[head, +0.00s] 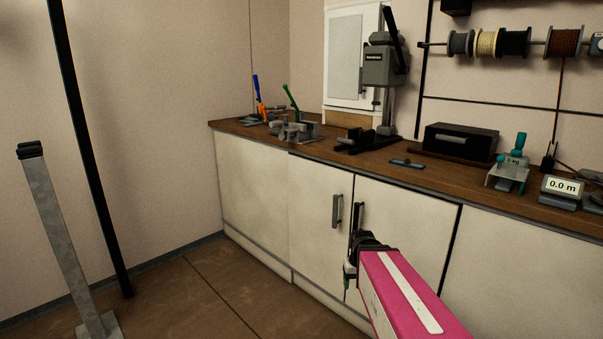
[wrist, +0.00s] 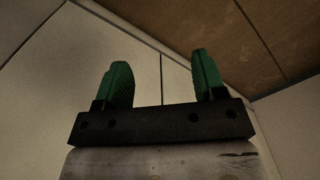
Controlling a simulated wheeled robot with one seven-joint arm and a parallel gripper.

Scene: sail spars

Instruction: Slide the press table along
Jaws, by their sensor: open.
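A grey press (head: 388,68) with a black lever stands on the wooden worktop at the back. A low black table (head: 362,141) sits at the foot of its column. A grey metal fixture (head: 296,129) is on the worktop to the left of it; I cannot tell whether it belongs to the press. My gripper (head: 349,275) is in front of the white cabinet doors, below the worktop and well away from the press. In the wrist view its green fingers (wrist: 162,80) are spread apart with nothing between them. The press is not in the wrist view.
Cabinet handles (head: 337,210) stick out near my gripper. A grey post (head: 62,235) stands at left. Floor between is clear.

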